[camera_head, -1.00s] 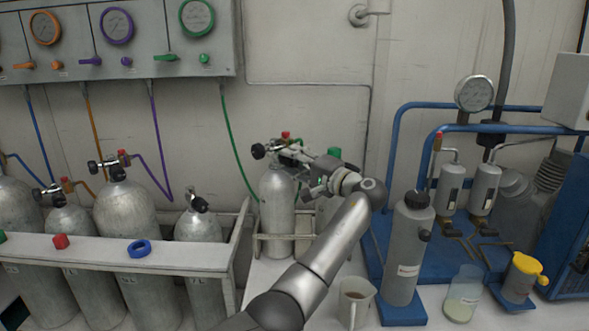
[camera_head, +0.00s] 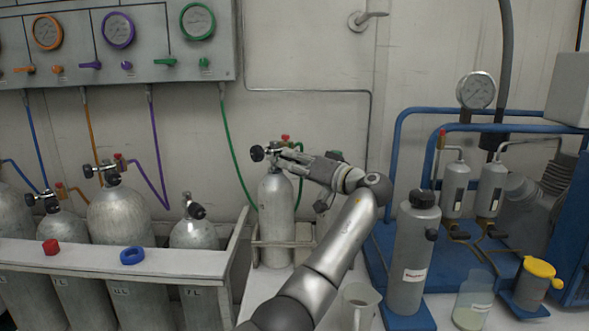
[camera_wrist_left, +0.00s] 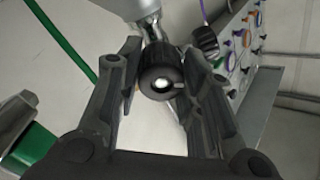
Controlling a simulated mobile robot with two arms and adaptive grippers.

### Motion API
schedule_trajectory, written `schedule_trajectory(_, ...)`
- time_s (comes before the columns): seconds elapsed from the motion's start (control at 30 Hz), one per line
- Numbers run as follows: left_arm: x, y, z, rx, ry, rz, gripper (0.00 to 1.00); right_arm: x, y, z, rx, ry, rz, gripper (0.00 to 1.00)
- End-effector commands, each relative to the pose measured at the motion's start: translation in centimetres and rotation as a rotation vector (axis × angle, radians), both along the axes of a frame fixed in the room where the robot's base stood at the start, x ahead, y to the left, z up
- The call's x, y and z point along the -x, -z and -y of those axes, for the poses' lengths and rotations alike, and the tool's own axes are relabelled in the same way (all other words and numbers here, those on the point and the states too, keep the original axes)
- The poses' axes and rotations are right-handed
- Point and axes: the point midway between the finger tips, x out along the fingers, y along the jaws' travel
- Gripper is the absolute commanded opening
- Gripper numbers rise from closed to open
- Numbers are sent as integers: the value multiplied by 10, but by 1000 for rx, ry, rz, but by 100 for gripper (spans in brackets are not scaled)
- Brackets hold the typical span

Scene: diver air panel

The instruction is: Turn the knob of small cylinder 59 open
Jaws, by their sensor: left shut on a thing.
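A grey cylinder (camera_head: 275,215) stands upright in a small rack at the middle of the head view; I cannot read a number on it. A black knob (camera_head: 257,153) shows at the left of its valve. My left gripper (camera_head: 280,157) reaches the valve from the right. In the left wrist view, the two dark fingers (camera_wrist_left: 160,52) are on either side of a black round knob (camera_wrist_left: 161,78) with a pale centre, and are shut on it. The knob's marking and turn angle cannot be read. My right gripper is not in view.
A green hose (camera_head: 232,160) and a red cap (camera_head: 285,138) are close to the valve. Several cylinders stand behind a ledge (camera_head: 185,262) at left. The gauge panel (camera_head: 75,50) hangs above left.

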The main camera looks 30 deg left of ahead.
Motion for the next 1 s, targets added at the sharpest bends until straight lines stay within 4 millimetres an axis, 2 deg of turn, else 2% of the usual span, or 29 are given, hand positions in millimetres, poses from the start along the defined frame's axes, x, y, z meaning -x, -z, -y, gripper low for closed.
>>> schedule_trajectory(0.3,0,2,0,27,0,105,11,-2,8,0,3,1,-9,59)
schedule_trajectory(0.8,0,1,0,31,0,123,11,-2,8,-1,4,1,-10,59)
schedule_trajectory(0.83,0,1,0,31,0,123,36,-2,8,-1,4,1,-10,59)
schedule_trajectory(1.0,0,1,0,30,0,124,58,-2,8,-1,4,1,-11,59)
